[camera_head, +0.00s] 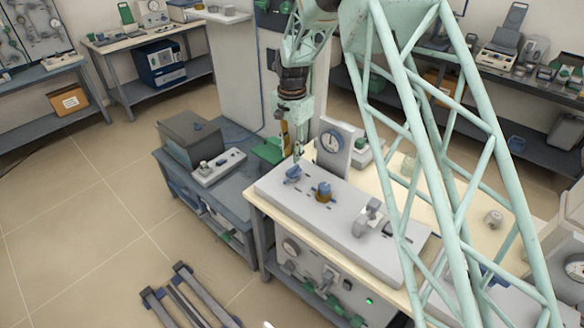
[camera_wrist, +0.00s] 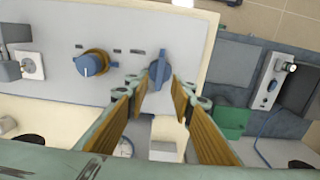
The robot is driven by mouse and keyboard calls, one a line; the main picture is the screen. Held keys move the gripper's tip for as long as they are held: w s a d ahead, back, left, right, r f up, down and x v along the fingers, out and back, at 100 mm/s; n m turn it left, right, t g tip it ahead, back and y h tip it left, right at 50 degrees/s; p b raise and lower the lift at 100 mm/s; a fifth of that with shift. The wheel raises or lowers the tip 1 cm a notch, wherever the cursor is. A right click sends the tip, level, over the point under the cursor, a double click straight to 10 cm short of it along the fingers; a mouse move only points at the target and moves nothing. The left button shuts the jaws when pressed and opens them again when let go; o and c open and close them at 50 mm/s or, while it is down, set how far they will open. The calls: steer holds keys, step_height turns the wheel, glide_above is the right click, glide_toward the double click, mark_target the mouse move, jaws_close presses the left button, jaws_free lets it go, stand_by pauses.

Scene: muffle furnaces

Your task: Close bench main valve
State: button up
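A light grey bench panel (camera_head: 335,212) carries two blue knobs. The plain blue knob (camera_head: 293,173) is at its left end; it also shows in the wrist view (camera_wrist: 159,70), its handle pointing along the gripper's reach. The second blue knob (camera_head: 323,188) has a brass collar and shows left of the first in the wrist view (camera_wrist: 88,65). I cannot tell from any label which is the bench main valve. My gripper (camera_head: 293,152) points down just above the plain knob. In the wrist view its fingers (camera_wrist: 160,93) are apart, with the plain knob beyond the gap between their tips.
A dial gauge (camera_head: 332,142) stands just behind the knobs. A grey fitting (camera_head: 368,217) sits further right on the panel. A dark bench with a grey box (camera_head: 190,138) and a small switch unit (camera_head: 218,167) stands at left. The floor at left is mostly clear.

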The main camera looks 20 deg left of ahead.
mark_target(292, 169)
steer(key=shift+f, duration=3.45)
jaws_close()
